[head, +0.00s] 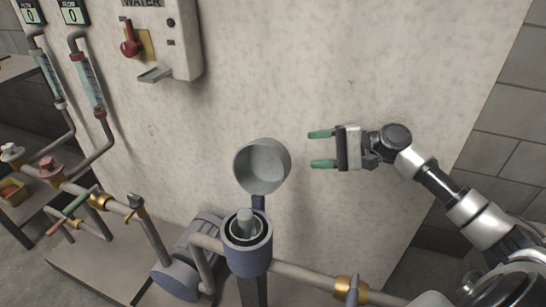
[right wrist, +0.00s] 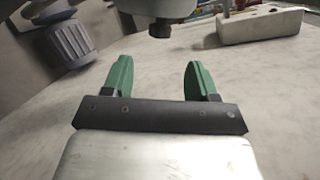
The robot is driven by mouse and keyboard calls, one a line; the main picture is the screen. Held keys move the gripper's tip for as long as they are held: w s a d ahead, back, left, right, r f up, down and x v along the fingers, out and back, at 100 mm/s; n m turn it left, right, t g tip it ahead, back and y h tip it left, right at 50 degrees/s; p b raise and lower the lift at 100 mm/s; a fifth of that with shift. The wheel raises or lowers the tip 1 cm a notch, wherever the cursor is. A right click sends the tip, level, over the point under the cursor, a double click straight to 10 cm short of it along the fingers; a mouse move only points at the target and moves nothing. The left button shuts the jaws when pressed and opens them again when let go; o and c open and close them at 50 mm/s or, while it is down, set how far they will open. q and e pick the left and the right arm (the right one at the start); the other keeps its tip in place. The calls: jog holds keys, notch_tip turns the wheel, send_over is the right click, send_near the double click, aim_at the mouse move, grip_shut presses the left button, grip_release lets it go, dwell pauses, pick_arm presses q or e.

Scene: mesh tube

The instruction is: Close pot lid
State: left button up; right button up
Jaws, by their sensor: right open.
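The pot (head: 247,247) is a blue-grey cylinder on the pipework, with its top open and a pale part showing inside. Its round grey lid (head: 262,166) stands raised above and behind the pot, tilted up on a hinge (head: 259,202). My right gripper (head: 321,149) is open and empty, to the right of the lid and apart from it. Its green fingertips point left toward the lid. In the right wrist view, the open fingers (right wrist: 158,78) have nothing between them; a grey part lies beyond them at the top. My left gripper is not in view.
A pale wall panel (head: 370,60) stands behind. A grey motor (head: 190,255) sits left of the pot, and a pipe with a brass fitting (head: 350,288) runs to the right. A water box with a red lever (head: 131,46) is at upper left. Valves and pipes fill the left side.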

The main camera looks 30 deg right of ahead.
aim_at(273, 153)
jog(key=x, duration=1)
jog(key=shift+w+a, duration=0.15)
jog(key=shift+a, duration=0.2)
grip_shut()
